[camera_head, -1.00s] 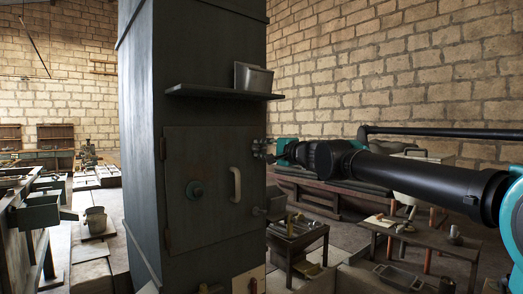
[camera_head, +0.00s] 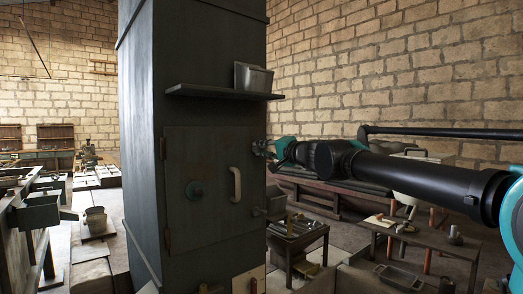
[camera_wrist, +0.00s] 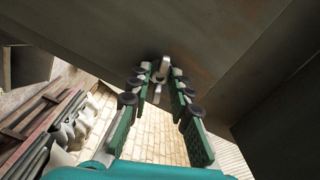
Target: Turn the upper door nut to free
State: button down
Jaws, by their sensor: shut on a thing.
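My gripper (camera_head: 262,148) is at the door's upper right edge. In the wrist view, my gripper (camera_wrist: 160,82) has its two green fingers shut on the upper door nut (camera_wrist: 163,68), a small pale metal piece with wings, close to the dark cabinet surface. In the head view the nut is hidden by the fingers. The lower door nut (camera_head: 258,211) shows at the door's lower right edge.
A shelf (camera_head: 220,92) with a metal container (camera_head: 253,78) juts out above the door. A small table with parts (camera_head: 297,230) and a wooden bench (camera_head: 345,200) stand to the right. There is open air right of the cabinet, around my arm.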

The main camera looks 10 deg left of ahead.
jog(key=n, duration=1.3)
jog(key=shift+n, duration=0.4)
dwell(0.4)
jog(key=c, duration=1.4)
grip_release()
jog(key=shift+o, duration=0.2)
jog(key=shift+d, duration=0.1)
jog(key=v, duration=1.2)
